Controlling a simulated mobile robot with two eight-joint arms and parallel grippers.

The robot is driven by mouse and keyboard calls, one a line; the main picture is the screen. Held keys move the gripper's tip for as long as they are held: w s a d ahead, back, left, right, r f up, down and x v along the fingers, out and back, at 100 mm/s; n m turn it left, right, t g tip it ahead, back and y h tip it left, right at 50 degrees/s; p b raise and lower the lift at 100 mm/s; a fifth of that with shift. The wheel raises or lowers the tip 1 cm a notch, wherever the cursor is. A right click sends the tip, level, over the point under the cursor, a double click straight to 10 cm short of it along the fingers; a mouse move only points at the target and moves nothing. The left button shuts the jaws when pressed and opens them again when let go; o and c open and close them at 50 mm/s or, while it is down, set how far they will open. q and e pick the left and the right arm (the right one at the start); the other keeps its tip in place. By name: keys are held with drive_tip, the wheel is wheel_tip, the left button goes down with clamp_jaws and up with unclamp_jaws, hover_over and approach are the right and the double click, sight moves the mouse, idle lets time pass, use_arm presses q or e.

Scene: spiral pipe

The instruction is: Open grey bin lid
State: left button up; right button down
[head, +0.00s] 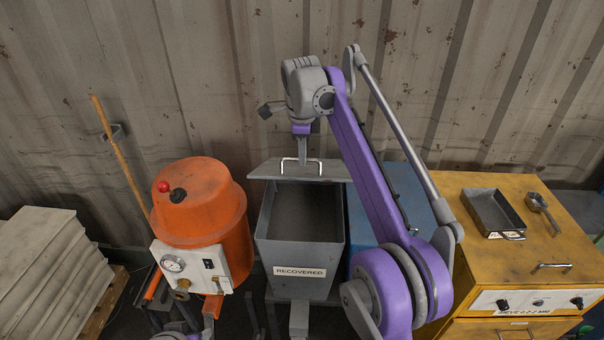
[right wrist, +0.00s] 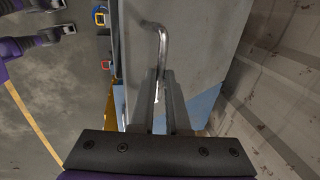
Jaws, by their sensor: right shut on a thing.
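The grey bin (head: 300,262), labelled RECOVERED, stands in the middle of the head view. Its grey lid (head: 330,171) is raised at the back of the bin, and the dark interior shows in front of it. The lid's metal handle (head: 288,166) is near my right gripper (head: 302,160), which comes down from above and is shut on it. In the right wrist view the bent handle (right wrist: 162,45) runs between the fingers (right wrist: 158,90) beside the flat lid (right wrist: 190,45). Only purple and grey parts of mine show at the lower left; the left jaws cannot be made out.
An orange drum (head: 205,215) with a gauge stands close left of the bin. A yellow cabinet (head: 480,270) with a tray (head: 494,211) and a scoop stands to the right. A blue box (head: 365,220) is beside the bin. The corrugated wall (head: 220,80) is close behind.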

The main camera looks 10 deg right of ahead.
drive_tip(key=shift+w+d, duration=0.15)
drive_tip(key=shift+w, duration=0.2)
drive_tip(key=c, duration=1.2)
unclamp_jaws()
drive_tip(key=shift+w, duration=0.15)
drive_tip(key=shift+o, duration=1.4)
drive_tip(key=shift+w+d+f, duration=0.1)
drive_tip(key=shift+w+f, duration=0.05)
drive_tip(key=shift+w, duration=0.1)
drive_tip(key=shift+s, duration=0.2)
drive_tip(key=shift+r, duration=0.2)
